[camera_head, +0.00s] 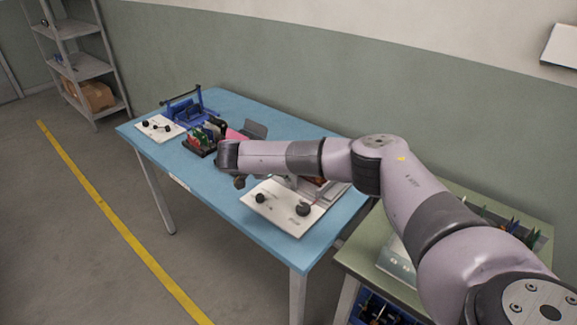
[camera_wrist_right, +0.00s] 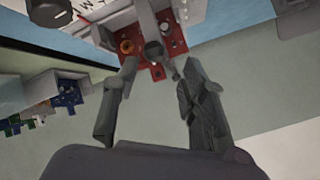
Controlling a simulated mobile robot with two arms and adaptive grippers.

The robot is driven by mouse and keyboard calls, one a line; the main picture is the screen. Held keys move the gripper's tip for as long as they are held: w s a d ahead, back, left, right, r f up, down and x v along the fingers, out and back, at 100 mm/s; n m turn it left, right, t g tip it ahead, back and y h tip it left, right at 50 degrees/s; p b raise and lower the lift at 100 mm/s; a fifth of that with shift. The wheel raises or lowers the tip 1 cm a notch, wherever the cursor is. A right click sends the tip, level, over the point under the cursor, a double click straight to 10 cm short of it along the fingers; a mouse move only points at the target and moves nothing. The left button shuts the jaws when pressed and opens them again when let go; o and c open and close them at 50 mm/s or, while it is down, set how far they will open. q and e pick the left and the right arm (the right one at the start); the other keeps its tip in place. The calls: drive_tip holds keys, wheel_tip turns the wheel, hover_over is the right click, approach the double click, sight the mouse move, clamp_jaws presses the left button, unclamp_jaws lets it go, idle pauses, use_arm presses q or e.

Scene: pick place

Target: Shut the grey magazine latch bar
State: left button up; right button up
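In the head view a blue frame (camera_head: 187,108) with a dark bar (camera_head: 181,95) across its top stands at the table's far left end; I cannot tell whether this bar is the grey latch bar or how far it is shut. My right gripper (camera_wrist_right: 158,68) is open and empty in the wrist view. A grey bar with a rounded end (camera_wrist_right: 153,48) lies ahead of its fingertips, over a red board (camera_wrist_right: 128,48); I cannot tell if it touches a finger. In the head view my right arm hides most of this spot. My left gripper is out of view.
The blue table (camera_head: 258,217) carries a white panel with black knobs (camera_head: 283,206), another such panel (camera_head: 159,128) and a dark rack of boards (camera_head: 201,140). A green bench (camera_head: 365,262) stands at the right. A grey shelf (camera_head: 80,68) stands at the back left.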

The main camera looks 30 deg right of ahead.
drive_tip(key=v, duration=1)
